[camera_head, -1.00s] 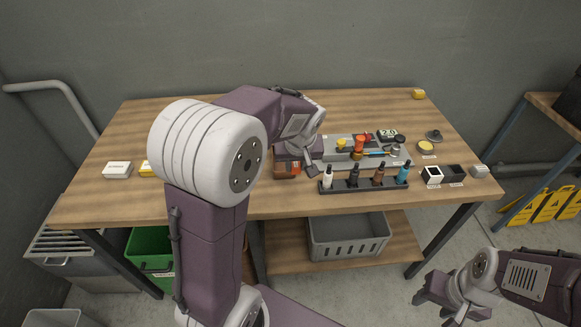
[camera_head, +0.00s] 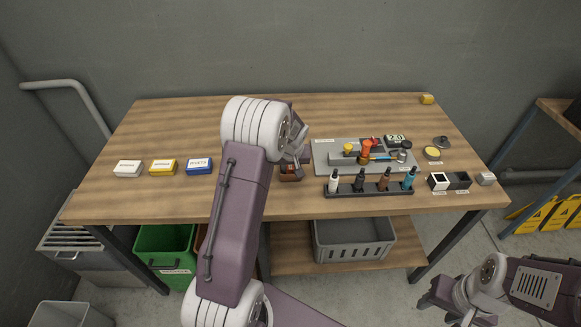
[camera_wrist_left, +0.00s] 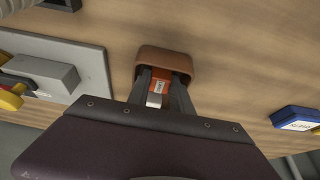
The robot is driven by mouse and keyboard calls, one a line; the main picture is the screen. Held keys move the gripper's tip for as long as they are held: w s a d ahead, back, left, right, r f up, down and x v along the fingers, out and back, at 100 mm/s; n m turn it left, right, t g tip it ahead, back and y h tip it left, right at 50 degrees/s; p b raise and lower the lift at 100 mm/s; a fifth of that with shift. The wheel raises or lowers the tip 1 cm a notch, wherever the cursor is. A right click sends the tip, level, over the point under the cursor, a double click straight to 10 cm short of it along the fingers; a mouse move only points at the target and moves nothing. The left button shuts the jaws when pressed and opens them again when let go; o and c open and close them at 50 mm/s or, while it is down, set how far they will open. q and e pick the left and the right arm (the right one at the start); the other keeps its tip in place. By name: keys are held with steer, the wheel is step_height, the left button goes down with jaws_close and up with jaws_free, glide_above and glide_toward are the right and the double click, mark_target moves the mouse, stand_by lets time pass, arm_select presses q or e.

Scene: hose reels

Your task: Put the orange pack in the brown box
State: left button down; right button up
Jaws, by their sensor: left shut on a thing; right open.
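The brown box (camera_head: 290,175) stands near the front middle of the wooden table, partly covered by my left gripper (camera_head: 299,160). In the left wrist view the brown box (camera_wrist_left: 163,58) is open, with the orange pack (camera_wrist_left: 160,83) at its opening. My left gripper (camera_wrist_left: 160,92) is shut on the orange pack, its fingers on either side. The pack's far end seems to be within the box's rim; how deep it sits I cannot tell. My right gripper (camera_head: 447,302) is open and empty, low at the right, away from the table.
White (camera_head: 128,168), yellow (camera_head: 163,167) and blue (camera_head: 199,166) small boxes lie to the left. A grey board (camera_head: 325,155) with tools and a dark rack (camera_head: 345,190) of bottles are right of the brown box. A grey bin (camera_head: 353,240) sits on the lower shelf.

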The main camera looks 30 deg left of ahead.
arm_select(q)
steer(key=shift+f+b, duration=0.2)
steer(key=shift+b, duration=0.1)
steer(key=c, duration=1.4)
jaws_free()
steer(key=shift+r, duration=0.1)
steer(key=shift+c, duration=0.2)
steer(key=shift+r, duration=0.1)
steer(key=shift+r+p, duration=0.3)
steer(key=shift+p, duration=0.05)
steer(key=v, duration=1.2)
steer(key=s+d+f+m+g+h, duration=0.1)
steer(key=s+d+f+m, duration=0.2)
steer(key=s+d, duration=0.3)
steer(key=s+d+f+m+g+h, duration=0.1)
steer(key=s+d+f+m, duration=0.2)
steer(key=s, duration=1.1)
steer(key=d+f, duration=0.2)
steer(key=d, duration=0.1)
steer(key=shift+s+f+g+h, duration=0.2)
steer(key=shift+f+g+h, duration=0.1)
steer(key=shift+f, duration=0.05)
